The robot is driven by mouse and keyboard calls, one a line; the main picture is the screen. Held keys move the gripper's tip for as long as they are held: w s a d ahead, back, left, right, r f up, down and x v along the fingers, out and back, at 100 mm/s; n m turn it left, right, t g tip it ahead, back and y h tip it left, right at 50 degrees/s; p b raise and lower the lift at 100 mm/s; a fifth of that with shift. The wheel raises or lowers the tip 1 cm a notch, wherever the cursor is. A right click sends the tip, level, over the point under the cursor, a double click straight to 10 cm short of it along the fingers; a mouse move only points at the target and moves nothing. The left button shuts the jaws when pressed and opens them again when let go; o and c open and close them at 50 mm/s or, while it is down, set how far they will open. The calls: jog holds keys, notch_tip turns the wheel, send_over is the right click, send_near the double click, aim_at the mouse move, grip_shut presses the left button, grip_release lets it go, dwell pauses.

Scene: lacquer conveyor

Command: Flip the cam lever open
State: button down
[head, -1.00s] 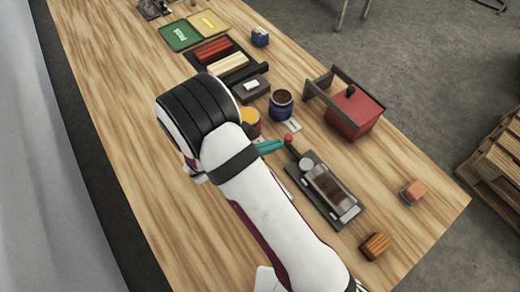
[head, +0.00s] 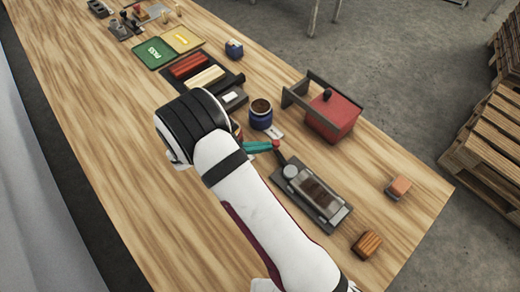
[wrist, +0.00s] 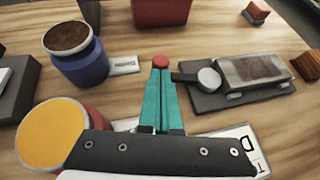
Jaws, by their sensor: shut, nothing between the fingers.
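The clamp base (head: 312,194) is a dark grey plate carrying a brown block under a clear or glossy cover. Its round grey pivot (head: 290,172) bears a dark cam lever (wrist: 185,77) with a red knob (wrist: 160,61). In the head view the lever points up and slightly left from the pivot. My gripper (head: 272,146) is shut, its teal fingers together and empty. In the wrist view the fingertips (wrist: 160,72) lie right at the red knob, covering part of it; I cannot tell whether they touch. The clamp base also shows at right in the wrist view (wrist: 205,102).
A blue jar (head: 261,117) and a small label card stand close behind my gripper. A yellow-topped red jar (wrist: 52,133) is close at left in the wrist view. A red box (head: 333,114) stands at the back right. Wooden blocks (head: 367,245) lie right of the clamp.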

jog(key=w+m+g, duration=0.1)
jog(key=w+d+m+g+h, duration=0.1)
jog(key=m, duration=0.1)
jog(key=shift+d+g, duration=0.2)
jog(key=shift+g, duration=0.2)
jog(key=shift+w+d, duration=0.55)
jog(key=shift+d, duration=0.25)
jog(key=shift+w+d+m+g, duration=0.35)
jog(key=shift+d+m+g, duration=0.25)
jog(key=shift+m+g, duration=0.15)
jog(key=d+m+g, duration=0.2)
jog(key=m+g, duration=0.1)
jog(key=shift+w+d, duration=0.2)
jog(key=shift+w, duration=0.1)
jog(key=shift+d, duration=0.95)
jog(key=shift+s+d, duration=0.1)
jog(key=shift+d, duration=0.1)
jog(key=shift+a, duration=0.1)
jog(key=v, duration=1.2)
jog(key=shift+a+f, duration=0.2)
jog(key=shift+f, duration=0.05)
